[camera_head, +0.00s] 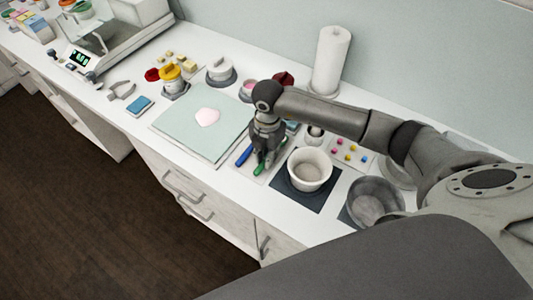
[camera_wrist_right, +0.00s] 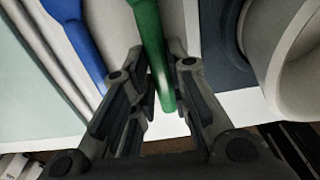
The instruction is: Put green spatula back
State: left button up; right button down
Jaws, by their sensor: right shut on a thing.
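The green spatula (camera_wrist_right: 150,38) lies between the fingers of my right gripper (camera_wrist_right: 160,95) in the wrist view. In the head view my right gripper (camera_head: 264,160) points down over the counter, and a short green piece of the spatula (camera_head: 260,169) shows at its fingertips. The gripper is shut on the spatula's handle. A blue-handled tool (camera_head: 244,155) lies just left of it and also shows in the wrist view (camera_wrist_right: 78,35). The spatula's other end is hidden. My left gripper is not in view.
A white bowl (camera_head: 309,169) on a dark mat (camera_head: 288,190) stands close right of the gripper. A pale green board (camera_head: 180,125) with a pink blob lies to the left. A grey bowl (camera_head: 372,198) stands further right. A paper roll (camera_head: 330,62) stands behind.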

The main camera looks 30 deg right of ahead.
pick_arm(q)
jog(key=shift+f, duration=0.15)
pick_arm(e)
jog(key=shift+f, duration=0.2)
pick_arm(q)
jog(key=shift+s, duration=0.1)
pick_arm(e)
jog(key=c, duration=1.3)
grip_release()
jog(key=shift+c, duration=0.2)
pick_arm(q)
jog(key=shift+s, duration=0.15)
pick_arm(e)
jog(key=shift+o, duration=0.2)
jog(key=shift+r, duration=0.1)
notch_tip(320, 180, up, 12)
jog(key=shift+w+d, duration=0.15)
jog(key=shift+d, duration=0.05)
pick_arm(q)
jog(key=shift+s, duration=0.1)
